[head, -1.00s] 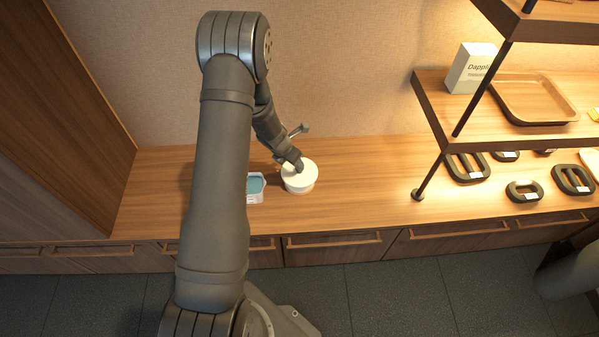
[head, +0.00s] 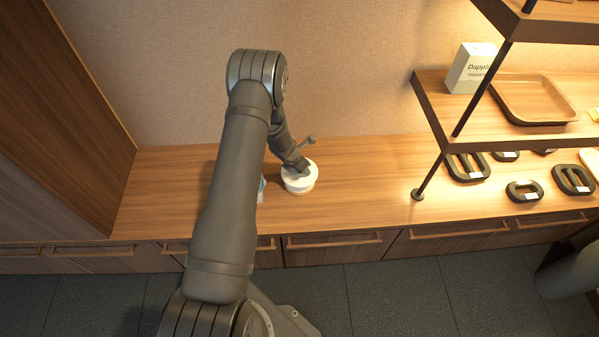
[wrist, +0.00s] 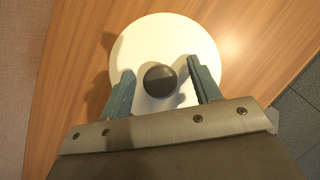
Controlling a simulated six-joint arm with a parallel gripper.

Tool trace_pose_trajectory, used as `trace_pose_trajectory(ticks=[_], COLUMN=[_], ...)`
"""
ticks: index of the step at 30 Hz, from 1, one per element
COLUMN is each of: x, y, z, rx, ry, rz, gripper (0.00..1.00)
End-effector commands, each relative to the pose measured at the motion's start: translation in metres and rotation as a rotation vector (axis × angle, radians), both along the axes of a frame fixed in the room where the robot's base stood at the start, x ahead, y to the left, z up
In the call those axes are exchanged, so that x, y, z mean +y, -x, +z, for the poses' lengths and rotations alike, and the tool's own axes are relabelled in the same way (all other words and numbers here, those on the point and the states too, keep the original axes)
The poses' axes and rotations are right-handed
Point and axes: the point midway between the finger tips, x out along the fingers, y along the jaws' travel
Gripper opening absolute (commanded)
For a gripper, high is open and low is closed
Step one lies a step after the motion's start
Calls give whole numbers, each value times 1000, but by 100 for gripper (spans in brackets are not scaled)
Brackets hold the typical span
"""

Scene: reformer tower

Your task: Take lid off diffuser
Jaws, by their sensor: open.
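My gripper (wrist: 162,85) is open above the lid, with one finger on each side of the knob. A clear gap shows between the knob and each finger. I cannot tell how high the fingertips are over the lid. In the head view my gripper (head: 301,169) hides part of the lid and the knob.
A light box with a blue top (head: 261,189) is mostly hidden behind my arm, left of the diffuser. A shelf post (head: 428,178) stands to the right, with several dark weights (head: 524,190) beyond it. The counter (head: 360,185) between is clear.

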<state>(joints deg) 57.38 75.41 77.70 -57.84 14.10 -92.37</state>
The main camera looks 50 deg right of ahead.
Motion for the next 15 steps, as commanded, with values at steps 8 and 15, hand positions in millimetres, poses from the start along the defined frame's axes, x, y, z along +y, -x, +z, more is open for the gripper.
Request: trace_pose_trajectory(ticks=[8,15], x=[0,0], y=[0,0], z=[-1,0], rx=[0,0], ry=[0,0], rz=[0,0], gripper=[47,8])
